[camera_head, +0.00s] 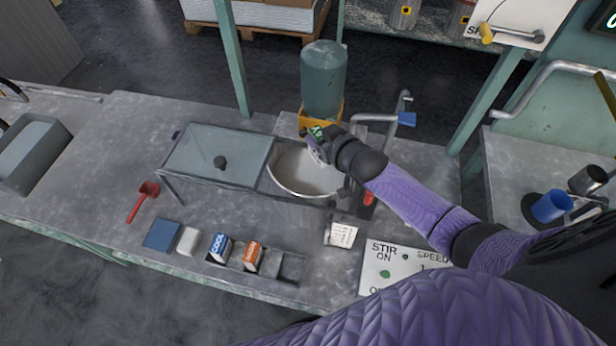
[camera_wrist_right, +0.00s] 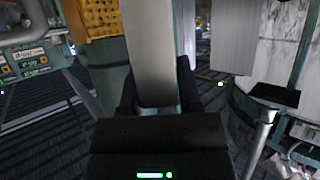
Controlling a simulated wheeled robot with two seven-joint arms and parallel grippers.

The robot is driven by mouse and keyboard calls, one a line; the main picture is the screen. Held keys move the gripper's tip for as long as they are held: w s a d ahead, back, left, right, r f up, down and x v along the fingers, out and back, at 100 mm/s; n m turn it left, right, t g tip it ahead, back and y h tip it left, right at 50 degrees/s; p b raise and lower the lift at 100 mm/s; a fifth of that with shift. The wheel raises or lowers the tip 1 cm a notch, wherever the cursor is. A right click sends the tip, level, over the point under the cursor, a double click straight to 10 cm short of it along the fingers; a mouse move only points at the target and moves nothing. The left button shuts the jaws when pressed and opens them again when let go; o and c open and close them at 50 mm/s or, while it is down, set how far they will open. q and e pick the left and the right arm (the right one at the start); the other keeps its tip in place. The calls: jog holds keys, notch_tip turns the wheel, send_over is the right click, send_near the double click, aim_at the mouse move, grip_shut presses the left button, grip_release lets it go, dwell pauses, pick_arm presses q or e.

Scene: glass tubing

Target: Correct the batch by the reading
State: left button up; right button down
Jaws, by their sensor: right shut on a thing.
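My right gripper (camera_head: 313,148) is over the back edge of the open pot (camera_head: 290,165), in front of the orange-based jug (camera_head: 322,80). It is shut on a pale grey bar (camera_wrist_right: 155,50), which stands between the black fingers in the right wrist view; its far end is cut off. A blue box (camera_head: 219,247) and an orange box (camera_head: 252,255) stand at the bench front. A panel (camera_head: 395,268) marked STIR ON and SPEED shows a green dot. A written note (camera_head: 342,235) lies left of it. A blurred lit display (camera_wrist_right: 32,56) shows at left in the wrist view. My left gripper is not in view.
A glass-like lid (camera_head: 205,150) with a dark knob covers the area left of the pot opening. A red scoop (camera_head: 144,200), a blue block (camera_head: 162,235) and a white block (camera_head: 188,240) lie on the bench. A blue-handled tap (camera_head: 407,119) rises behind my right forearm.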

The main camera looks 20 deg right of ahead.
notch_tip(320, 180, down, 3)
jog(key=shift+r+b, duration=0.1)
jog(key=shift+b, duration=0.8)
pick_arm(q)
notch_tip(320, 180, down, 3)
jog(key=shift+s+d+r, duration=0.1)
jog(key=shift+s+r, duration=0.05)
pick_arm(e)
jog(key=c, duration=0.7)
grip_release()
jog(key=shift+r, duration=0.1)
jog(key=shift+c, duration=0.2)
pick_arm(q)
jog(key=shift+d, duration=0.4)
pick_arm(e)
jog(key=o, duration=0.5)
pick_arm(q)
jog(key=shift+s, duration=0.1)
pick_arm(e)
jog(key=shift+o, duration=0.2)
jog(key=shift+s, duration=0.1)
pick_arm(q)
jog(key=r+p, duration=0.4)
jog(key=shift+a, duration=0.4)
pick_arm(e)
jog(key=v, duration=0.9)
jog(key=shift+s+r, duration=0.15)
jog(key=shift+s, duration=0.2)
